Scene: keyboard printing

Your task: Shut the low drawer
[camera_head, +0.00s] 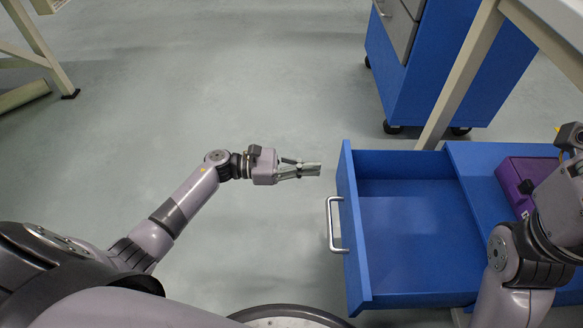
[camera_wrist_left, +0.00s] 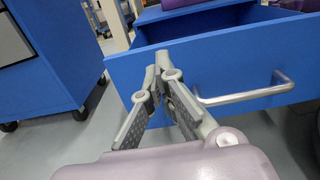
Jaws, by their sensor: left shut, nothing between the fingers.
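The low drawer (camera_head: 409,232) is blue, empty and pulled well out, its front panel facing left in the head view. A silver bar handle (camera_head: 332,225) sits on that front. In the left wrist view the drawer front (camera_wrist_left: 218,62) fills the upper middle and the handle (camera_wrist_left: 246,92) is to the right. My left gripper (camera_head: 318,169) is shut and empty. It points at the drawer front, a little left of it and above the handle in the head view.
A purple box (camera_head: 519,180) sits on the blue cabinet top (camera_head: 482,163) behind the drawer. Another blue cabinet (camera_head: 424,88) on wheels stands at the back, beside a pale table leg (camera_head: 462,78). The grey floor (camera_head: 250,85) left of the drawer is clear.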

